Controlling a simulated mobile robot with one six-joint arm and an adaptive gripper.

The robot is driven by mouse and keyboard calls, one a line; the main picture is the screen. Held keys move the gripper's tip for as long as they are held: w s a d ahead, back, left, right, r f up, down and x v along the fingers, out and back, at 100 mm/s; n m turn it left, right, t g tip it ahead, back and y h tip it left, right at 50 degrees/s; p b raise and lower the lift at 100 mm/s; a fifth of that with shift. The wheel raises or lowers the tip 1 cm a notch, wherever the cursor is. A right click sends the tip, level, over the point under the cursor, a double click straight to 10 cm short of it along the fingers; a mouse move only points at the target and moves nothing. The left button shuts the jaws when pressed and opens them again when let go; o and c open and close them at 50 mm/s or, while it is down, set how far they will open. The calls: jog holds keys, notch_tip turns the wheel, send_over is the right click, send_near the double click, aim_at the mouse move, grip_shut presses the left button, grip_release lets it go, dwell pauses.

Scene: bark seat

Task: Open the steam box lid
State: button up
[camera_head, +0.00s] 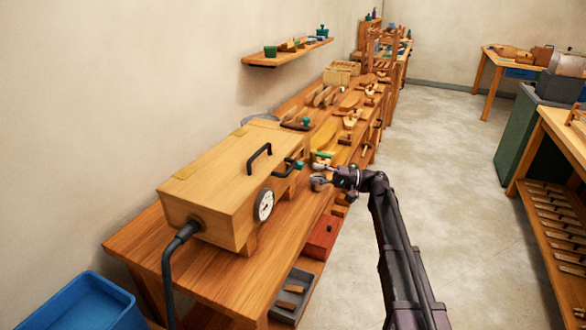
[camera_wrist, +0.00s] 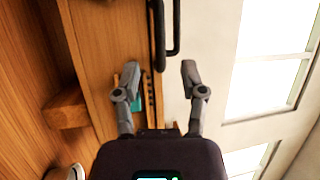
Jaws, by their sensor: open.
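The steam box (camera_head: 235,215) is a long pale wooden box on the workbench. Its lid (camera_head: 215,165) lies flat and closed, with a black bar handle (camera_head: 259,157) near the front edge and brass hinges on the wall side. My gripper (camera_head: 317,176) is open and empty, to the right of the box's far end and apart from the handle. In the wrist view my two fingers (camera_wrist: 160,78) are spread. A black handle (camera_wrist: 158,35) shows beyond them, alongside the wooden box surface. A teal part (camera_wrist: 136,92) is partly hidden behind the left finger.
A round gauge (camera_head: 264,205) is on the box front, and a black hose (camera_head: 170,262) leaves its near end. Tools crowd the bench behind. A blue bin (camera_head: 82,303) stands at lower left.

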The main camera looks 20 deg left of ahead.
aim_at(291, 167)
jog(key=shift+p+x, duration=0.55)
jog(key=shift+x, duration=3.3)
jog(key=shift+c, duration=0.2)
